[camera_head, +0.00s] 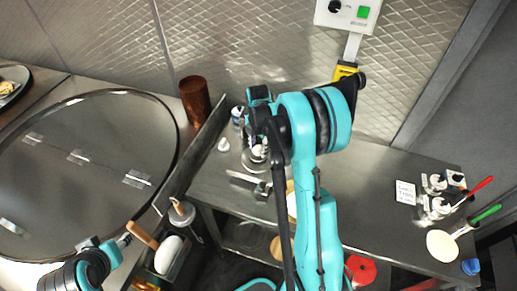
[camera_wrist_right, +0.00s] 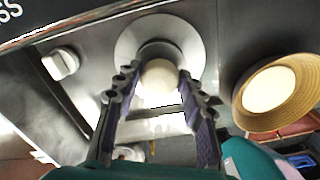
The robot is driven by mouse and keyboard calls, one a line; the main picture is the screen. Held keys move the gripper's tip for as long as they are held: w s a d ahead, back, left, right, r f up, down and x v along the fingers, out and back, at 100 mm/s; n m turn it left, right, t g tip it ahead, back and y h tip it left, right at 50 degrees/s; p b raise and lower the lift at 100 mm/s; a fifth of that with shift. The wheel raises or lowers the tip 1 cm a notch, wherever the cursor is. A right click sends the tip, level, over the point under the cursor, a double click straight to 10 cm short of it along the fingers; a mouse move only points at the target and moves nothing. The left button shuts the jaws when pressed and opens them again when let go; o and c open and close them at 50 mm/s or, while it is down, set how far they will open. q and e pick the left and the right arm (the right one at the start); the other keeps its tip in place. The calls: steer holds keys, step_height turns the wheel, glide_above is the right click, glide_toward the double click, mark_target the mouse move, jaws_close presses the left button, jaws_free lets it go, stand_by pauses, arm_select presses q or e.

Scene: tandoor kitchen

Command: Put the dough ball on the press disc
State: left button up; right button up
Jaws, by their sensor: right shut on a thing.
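The dough ball (camera_wrist_right: 160,82) is pale and round, and it is held between the fingertips of my right gripper (camera_wrist_right: 157,88). In the head view the ball (camera_head: 257,151) shows small beside my right gripper (camera_head: 256,138), partly hidden by the arm. The press disc (camera_wrist_right: 190,38) is a round grey metal plate. It lies beyond and below the ball in the wrist view; the gap between them is hard to judge. My left arm comes in at the lower left; its gripper (camera_head: 112,250) is small and its fingers are unclear.
A round straw-coloured pad with a pale top (camera_wrist_right: 268,92) lies right of the press. A small white object (camera_head: 223,145) sits left of it. A copper-coloured cup (camera_head: 195,100) stands behind, near the large round griddle (camera_head: 70,200).

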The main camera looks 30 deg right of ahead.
steer(key=shift+f, duration=0.3)
steer(key=shift+f, duration=0.2)
steer(key=o, duration=0.7)
steer(key=shift+r, duration=0.15)
